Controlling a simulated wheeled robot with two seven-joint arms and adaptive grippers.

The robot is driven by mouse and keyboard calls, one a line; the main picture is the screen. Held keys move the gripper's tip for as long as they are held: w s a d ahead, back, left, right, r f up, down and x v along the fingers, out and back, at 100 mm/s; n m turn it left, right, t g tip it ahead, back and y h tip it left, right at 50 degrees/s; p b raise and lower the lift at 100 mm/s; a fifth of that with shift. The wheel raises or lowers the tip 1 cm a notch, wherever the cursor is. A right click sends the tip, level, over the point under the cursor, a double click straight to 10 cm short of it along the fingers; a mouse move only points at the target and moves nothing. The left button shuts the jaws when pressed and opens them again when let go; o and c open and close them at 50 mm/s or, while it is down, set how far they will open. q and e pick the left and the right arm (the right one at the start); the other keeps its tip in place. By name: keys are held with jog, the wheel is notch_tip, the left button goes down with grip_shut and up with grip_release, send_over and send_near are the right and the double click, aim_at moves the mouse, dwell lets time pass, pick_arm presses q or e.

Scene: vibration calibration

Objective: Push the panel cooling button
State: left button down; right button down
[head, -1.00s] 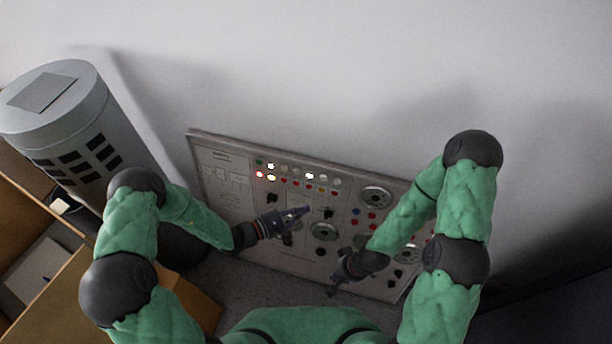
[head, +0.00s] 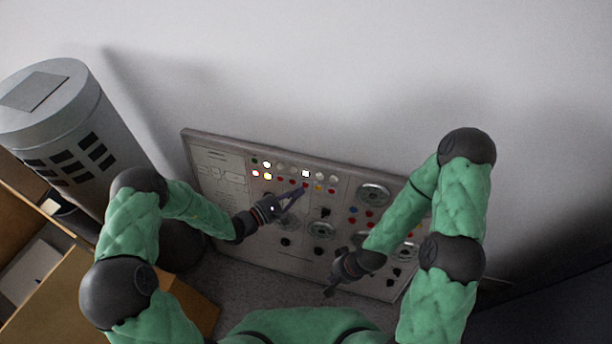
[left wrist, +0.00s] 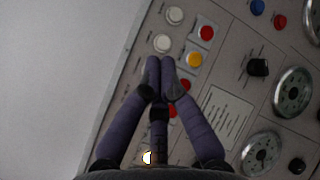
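The control panel (head: 222,183) leans against the wall, with rows of round lamps and buttons near its upper edge. Its labels are too small to read, so I cannot tell which button is panel cooling. My left gripper (head: 302,190) is in front of the panel, fingertips at the lower button row. In the left wrist view the purple fingers (left wrist: 160,62) meet at their tips, empty, beside an orange button (left wrist: 195,60). A red button (left wrist: 207,33) and white buttons (left wrist: 163,43) lie beyond. Contact is unclear. My right gripper (head: 330,290) hangs low before the panel; its fingers are unclear.
Metal dials (head: 373,194) and black knobs (head: 286,242) cover the panel's middle and right. A grey cylinder (head: 95,125) stands at left, near a wooden box (head: 45,295). The wall (head: 300,70) above the panel is bare.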

aim_at(306, 174)
pick_arm(q)
jog(key=shift+w+d+f+b, duration=0.15)
jog(key=shift+w+d+b, duration=0.15)
jog(key=shift+w, duration=0.5)
jog(key=shift+w+d+f+b, duration=0.25)
jog(key=shift+w+b, duration=0.1)
jog(key=shift+w, duration=0.4)
jog(key=shift+w+d+f+b, duration=0.1)
jog(key=shift+w+d+b, duration=0.2)
jog(key=shift+w, duration=0.5)
jog(key=shift+w, duration=0.15)
jog(key=shift+w, duration=0.25)
jog(key=shift+w+d+f+b, duration=0.15)
jog(key=shift+w+b, duration=0.2)
jog(key=shift+b, duration=0.05)
jog(key=shift+s, duration=0.1)
dwell(0.5)
jog(key=shift+s+a+r+p, duration=0.1)
jog(key=shift+s+a+p, duration=0.05)
jog(key=shift+s+p, duration=0.15)
jog(key=shift+s+a+r+p, duration=0.1)
jog(key=shift+s+p, duration=0.05)
jog(key=shift+s, duration=0.2)
jog(key=shift+s, duration=0.1)
